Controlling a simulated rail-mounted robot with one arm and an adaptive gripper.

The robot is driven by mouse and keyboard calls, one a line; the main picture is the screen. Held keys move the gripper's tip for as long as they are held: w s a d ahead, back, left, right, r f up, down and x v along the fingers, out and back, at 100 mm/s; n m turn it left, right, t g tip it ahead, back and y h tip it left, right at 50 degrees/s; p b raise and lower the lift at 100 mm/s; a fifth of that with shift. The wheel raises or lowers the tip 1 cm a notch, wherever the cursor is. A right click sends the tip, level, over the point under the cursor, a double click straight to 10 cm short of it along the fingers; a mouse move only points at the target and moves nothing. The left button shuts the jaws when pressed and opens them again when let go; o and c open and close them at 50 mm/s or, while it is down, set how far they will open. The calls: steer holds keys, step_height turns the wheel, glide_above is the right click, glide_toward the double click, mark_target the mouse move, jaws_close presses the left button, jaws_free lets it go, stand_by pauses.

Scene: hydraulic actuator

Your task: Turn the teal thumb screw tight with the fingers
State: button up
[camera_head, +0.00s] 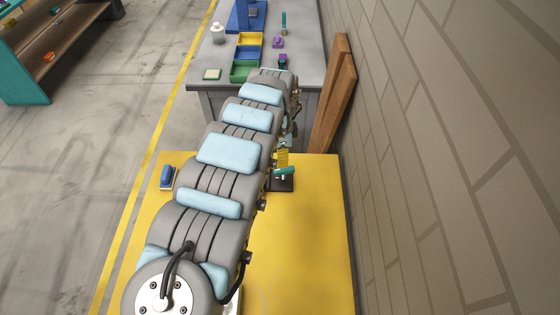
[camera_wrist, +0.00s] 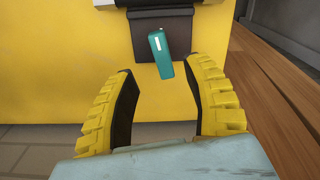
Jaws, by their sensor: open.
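The teal thumb screw (camera_head: 286,170) is a small bar-shaped head above a dark block (camera_head: 281,184) at the far right part of the yellow table. In the wrist view the teal thumb screw (camera_wrist: 160,54) stands in front of the dark block (camera_wrist: 147,22), slightly tilted. My gripper (camera_wrist: 164,67) is open, with a thick yellow finger on each side of the screw's line. The screw appears between the fingertips, closer to the right one, with a visible gap on both sides. In the head view my gripper (camera_head: 282,158) is mostly hidden behind my arm.
A blue block (camera_head: 167,177) lies at the table's left edge. The yellow table (camera_head: 310,240) is clear at the right front. A wooden board (camera_head: 335,95) leans near the brick wall. A grey bench (camera_head: 305,60) with coloured bins (camera_head: 245,70) stands behind.

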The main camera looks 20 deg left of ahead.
mark_target(280, 170)
steer(key=shift+r, duration=2.05)
steer(key=shift+c, duration=0.6)
